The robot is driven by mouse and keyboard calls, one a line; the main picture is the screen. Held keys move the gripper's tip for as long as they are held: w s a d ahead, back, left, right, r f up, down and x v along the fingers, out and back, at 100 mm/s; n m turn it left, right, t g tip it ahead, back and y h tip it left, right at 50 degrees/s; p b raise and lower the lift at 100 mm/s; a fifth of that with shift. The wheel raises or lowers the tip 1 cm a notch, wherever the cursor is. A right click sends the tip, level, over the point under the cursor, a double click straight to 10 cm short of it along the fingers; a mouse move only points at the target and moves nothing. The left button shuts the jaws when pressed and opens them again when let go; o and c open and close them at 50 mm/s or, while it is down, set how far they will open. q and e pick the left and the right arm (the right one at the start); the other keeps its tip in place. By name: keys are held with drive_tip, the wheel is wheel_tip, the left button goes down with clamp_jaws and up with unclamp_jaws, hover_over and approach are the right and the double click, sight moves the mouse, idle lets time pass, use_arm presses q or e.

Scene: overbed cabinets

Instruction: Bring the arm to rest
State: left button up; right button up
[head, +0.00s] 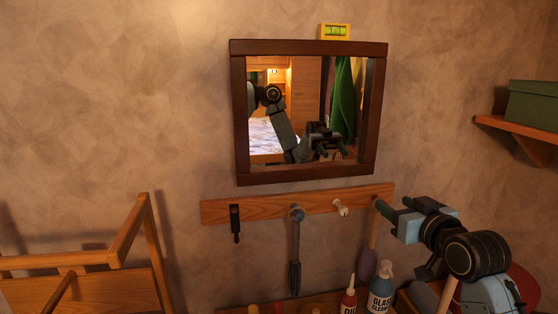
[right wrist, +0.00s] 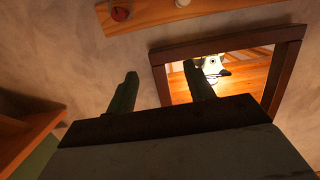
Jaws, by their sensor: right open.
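My right arm comes in at the lower right of the head view. Its gripper (head: 390,213) points left, in front of the right end of the wooden peg rail (head: 265,206). In the right wrist view the two dark green fingers of the gripper (right wrist: 160,72) stand apart with nothing between them. The framed mirror (head: 240,120) hangs above the rail, and a reflected arm and gripper show in it. The mirror's frame (right wrist: 290,60) also shows in the right wrist view, beyond the right finger. My left gripper is not in view.
A glass cleaner bottle (head: 380,295) and a red bottle (head: 348,300) stand below my right gripper. A brush (head: 295,265) hangs from the rail. A green box (head: 535,103) sits on the right shelf (head: 520,130). A wooden chair-like frame (head: 128,235) stands at left. A level (head: 335,31) tops the mirror.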

drive_tip(key=s+a+f+g, duration=0.2)
drive_tip(key=s+f+g, duration=0.1)
drive_tip(key=s+f, duration=0.6)
drive_tip(key=s+a+f+g, duration=0.35)
drive_tip(key=s+f, duration=0.35)
drive_tip(key=f, duration=0.5)
drive_tip(key=s+a+f+g+h, duration=0.1)
drive_tip(key=s+f+g, duration=0.3)
drive_tip(key=s, duration=0.6)
drive_tip(key=s+f+g+h, duration=0.15)
drive_tip(key=s+f, duration=0.35)
drive_tip(key=s, duration=0.5)
wheel_tip(320, 180, down, 32)
drive_tip(key=s+g+b, duration=0.2)
drive_tip(key=b, duration=0.5)
drive_tip(key=s+d+f+b, duration=0.1)
drive_tip(key=s+f+b, duration=0.1)
drive_tip(key=s+f, duration=0.6)
drive_tip(key=s+d+f+g+b, duration=0.1)
drive_tip(key=s+f+b, duration=0.2)
drive_tip(key=s+f, duration=0.5)
wheel_tip(320, 180, down, 2)
drive_tip(key=shift+d+f+n, duration=0.2)
drive_tip(key=shift+d+n, duration=0.1)
drive_tip(key=shift+d, duration=0.05)
